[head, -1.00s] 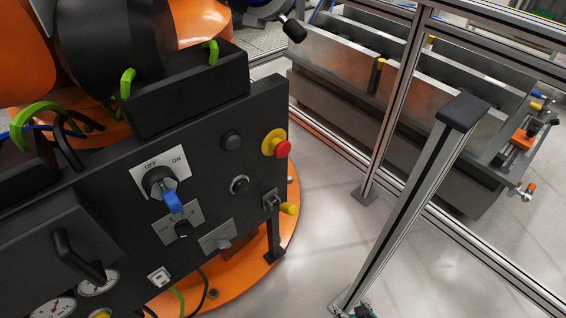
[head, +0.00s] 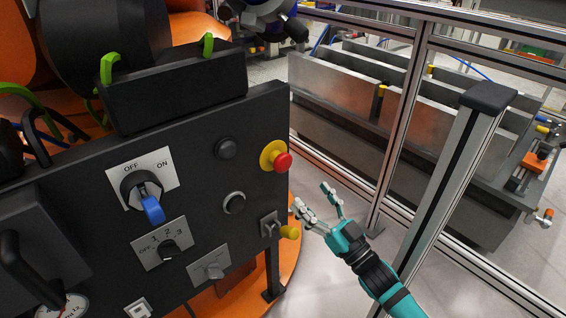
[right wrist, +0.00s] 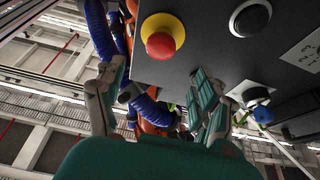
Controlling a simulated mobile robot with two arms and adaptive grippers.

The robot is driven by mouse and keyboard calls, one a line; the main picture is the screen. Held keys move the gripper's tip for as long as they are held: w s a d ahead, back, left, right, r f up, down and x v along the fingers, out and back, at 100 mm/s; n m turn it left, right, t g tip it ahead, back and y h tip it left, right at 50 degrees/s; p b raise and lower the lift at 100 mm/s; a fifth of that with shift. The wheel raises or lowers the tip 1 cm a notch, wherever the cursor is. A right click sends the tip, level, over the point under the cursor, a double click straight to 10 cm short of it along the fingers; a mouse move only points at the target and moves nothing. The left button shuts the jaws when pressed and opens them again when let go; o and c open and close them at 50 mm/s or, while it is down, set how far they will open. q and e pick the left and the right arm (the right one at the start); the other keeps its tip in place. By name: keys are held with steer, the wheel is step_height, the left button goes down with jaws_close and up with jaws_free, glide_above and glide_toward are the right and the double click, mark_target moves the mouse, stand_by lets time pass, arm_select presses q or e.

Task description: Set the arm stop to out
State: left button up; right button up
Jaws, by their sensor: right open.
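A red mushroom button (head: 282,161) on a round yellow base stands out from the right edge of the dark control panel (head: 215,120). It looks like the arm stop; I see no readable label and cannot tell if it is in or out. My right gripper (head: 314,201) is open and empty, to the lower right of the button and apart from it. In the right wrist view, the red button (right wrist: 161,46) shows beyond the spread fingers (right wrist: 155,88), toward the top middle. My left gripper is not in view.
A metal post (head: 445,180) and fence frame stand to the right, with open floor between.

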mark_target(286, 166)
steer(key=x, duration=1)
steer(key=shift+w+b, duration=0.2)
steer(key=shift+b, duration=0.15)
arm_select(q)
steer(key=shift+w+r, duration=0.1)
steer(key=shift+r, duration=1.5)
arm_select(e)
steer(key=shift+x, duration=0.8)
steer(key=shift+f, duration=0.1)
steer(key=c, duration=0.5)
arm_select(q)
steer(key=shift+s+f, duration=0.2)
arm_select(e)
jaws_close()
